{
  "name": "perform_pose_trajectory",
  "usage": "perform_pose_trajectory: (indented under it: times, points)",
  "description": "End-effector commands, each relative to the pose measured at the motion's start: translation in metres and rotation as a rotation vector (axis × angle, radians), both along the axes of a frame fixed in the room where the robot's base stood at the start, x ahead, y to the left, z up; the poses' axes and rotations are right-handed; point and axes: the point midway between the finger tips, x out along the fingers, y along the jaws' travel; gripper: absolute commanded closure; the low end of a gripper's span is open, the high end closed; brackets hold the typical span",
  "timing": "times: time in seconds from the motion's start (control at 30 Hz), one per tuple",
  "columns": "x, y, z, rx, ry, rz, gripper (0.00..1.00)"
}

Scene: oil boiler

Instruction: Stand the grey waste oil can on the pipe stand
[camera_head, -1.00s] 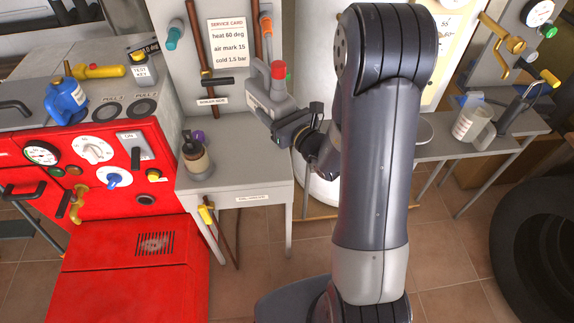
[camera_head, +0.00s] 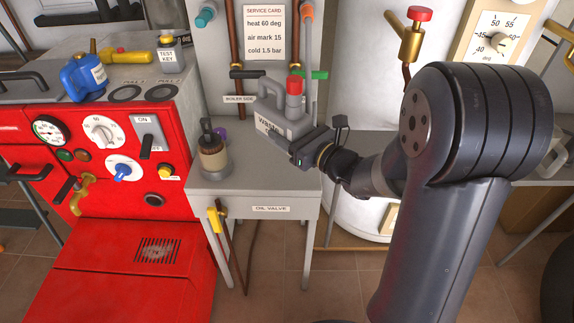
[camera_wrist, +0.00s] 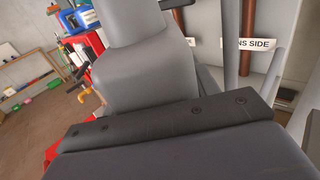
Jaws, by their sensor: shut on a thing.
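The grey waste oil can (camera_head: 283,120) has a red cap and a "WASTE" label on its front. My gripper (camera_head: 303,147) is shut on its lower right side and holds it tilted, in front of the grey panel. In the wrist view the can (camera_wrist: 145,70) fills the middle, close against the gripper. The grey pipe stand (camera_head: 232,195) has an "OIL VALVE" label on its front edge. The can appears over the back right of its top; I cannot tell whether it touches.
The red boiler (camera_head: 120,200) is at the left. Copper pipes and a green lever (camera_head: 312,75) are behind the can. A white tank (camera_head: 370,90) is at the right.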

Motion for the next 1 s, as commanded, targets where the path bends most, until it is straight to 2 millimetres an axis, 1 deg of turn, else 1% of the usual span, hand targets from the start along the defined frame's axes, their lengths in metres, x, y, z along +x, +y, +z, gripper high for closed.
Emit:
perform_pose_trajectory:
  times: [0.03,0.1,0.2,0.37,0.5,0.57,0.63,0.83,0.97,1.0]
  points:
    - [0.000,0.000,-0.015,0.001,0.005,0.001,0.72]
    - [0.000,0.000,-0.028,0.002,0.006,0.000,0.72]
    - [0.000,0.000,-0.039,0.002,0.003,0.000,0.72]
    - [0.000,0.000,-0.050,0.001,0.002,0.000,0.72]
    - [0.000,0.000,-0.071,0.002,0.004,-0.001,0.72]
    - [0.000,0.000,-0.078,0.002,0.003,-0.001,0.72]
    - [0.000,0.000,-0.081,0.001,0.001,-0.001,0.72]
    - [0.000,0.000,-0.079,0.001,-0.001,-0.001,0.72]
    - [0.000,0.000,-0.084,0.001,-0.001,-0.001,0.72]
    - [0.000,0.000,-0.083,0.000,0.000,-0.001,0.42]
